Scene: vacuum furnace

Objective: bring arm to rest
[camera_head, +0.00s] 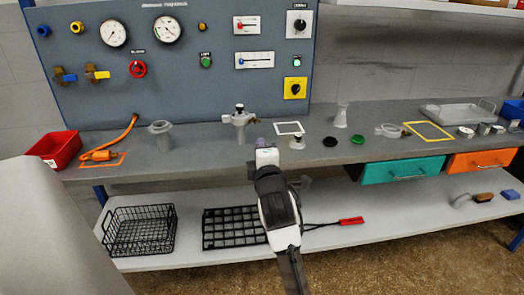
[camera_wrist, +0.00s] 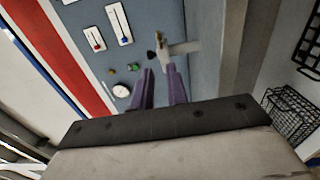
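The gripper is open and holds nothing that I can see. A pale fitting (camera_wrist: 172,48) shows beyond the fingertips, apart from them as far as I can tell.
A red bin (camera_head: 54,149) stands at left. Below are a wire basket (camera_head: 140,232), a black grid rack (camera_head: 233,228) and a red-handled tool (camera_head: 350,221).

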